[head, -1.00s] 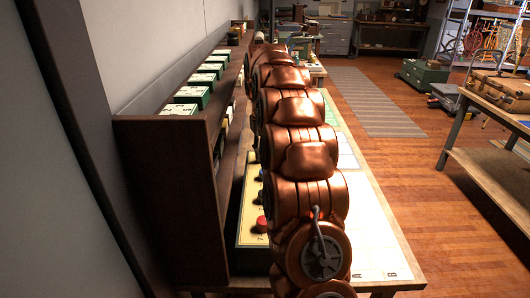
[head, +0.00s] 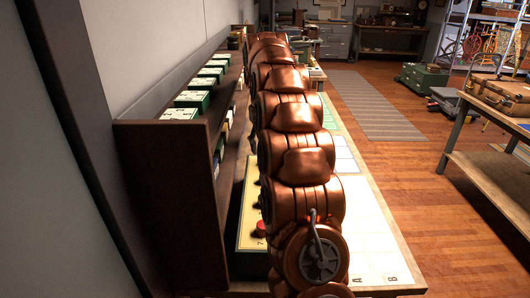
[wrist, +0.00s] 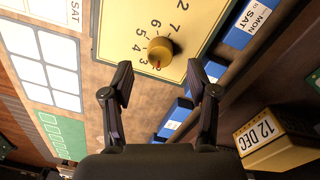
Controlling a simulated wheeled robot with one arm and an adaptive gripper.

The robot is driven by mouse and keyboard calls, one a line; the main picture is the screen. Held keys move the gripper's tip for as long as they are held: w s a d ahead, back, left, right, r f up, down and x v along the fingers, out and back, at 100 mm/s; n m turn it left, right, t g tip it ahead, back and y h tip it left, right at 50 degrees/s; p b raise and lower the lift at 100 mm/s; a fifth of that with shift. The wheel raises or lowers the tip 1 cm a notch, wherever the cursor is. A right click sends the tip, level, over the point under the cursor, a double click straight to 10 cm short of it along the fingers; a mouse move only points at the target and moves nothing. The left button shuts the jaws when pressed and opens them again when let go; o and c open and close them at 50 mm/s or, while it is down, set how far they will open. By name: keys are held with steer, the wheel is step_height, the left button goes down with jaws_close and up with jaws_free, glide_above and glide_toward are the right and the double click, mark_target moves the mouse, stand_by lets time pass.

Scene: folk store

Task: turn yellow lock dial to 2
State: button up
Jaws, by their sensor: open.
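The yellow lock dial (wrist: 160,50) shows in the wrist view as a round knob on a cream panel (wrist: 112,26) printed with numbers in an arc. A small red mark shows on the dial's lower edge, by the lower numbers; its exact reading is too small to tell. My gripper (wrist: 162,76) is open and empty. Its two fingers stand apart, to the left and right below the dial, and do not visibly touch it. In the head view, my arm hides the yellow dial and my gripper; a red dial (head: 262,229) shows on the panel's near end.
A dark wooden shelf (head: 165,195) with green and white boxes (head: 193,100) stands left of my arm. In the wrist view, blue boxes (wrist: 247,24) and a yellow "12 DEC" block (wrist: 262,131) lie to the right. A worktable (head: 500,165) stands at right, with open floor between.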

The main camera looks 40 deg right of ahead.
steer(key=shift+a+r, duration=0.1)
steer(key=shift+r, duration=1.5)
